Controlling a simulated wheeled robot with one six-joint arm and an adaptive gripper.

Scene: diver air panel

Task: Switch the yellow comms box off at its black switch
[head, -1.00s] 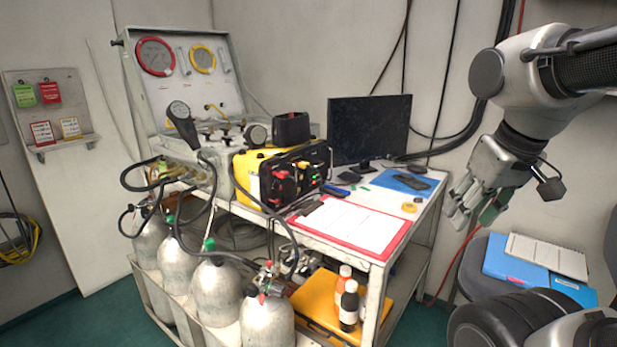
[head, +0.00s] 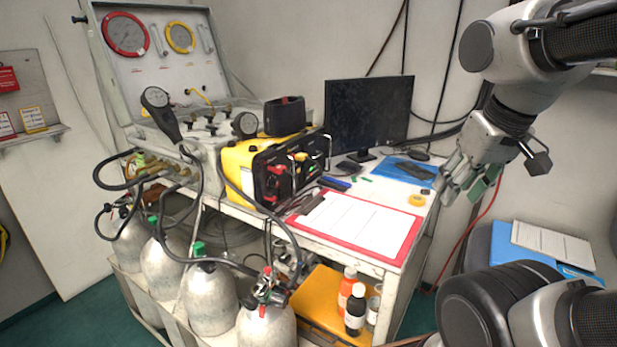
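The yellow comms box (head: 240,165) stands on the cart top, left of the monitor. Its black front panel (head: 292,168) faces right and toward me and carries red and green parts. The black switch is too small to make out. A black box-shaped unit (head: 285,116) sits on top of the comms box. My gripper (head: 462,190) hangs at the right, well apart from the comms box, near the cart's right edge. It holds nothing that I can see. Its fingers look spread, with greenish pads.
A red clipboard with paper (head: 357,224) lies on the cart front. A monitor (head: 368,115), blue mat (head: 408,171) and yellow tape roll (head: 416,200) are behind it. Gas cylinders (head: 208,296) with black hoses stand at the left front. A chair with blue folders (head: 520,250) is at the right.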

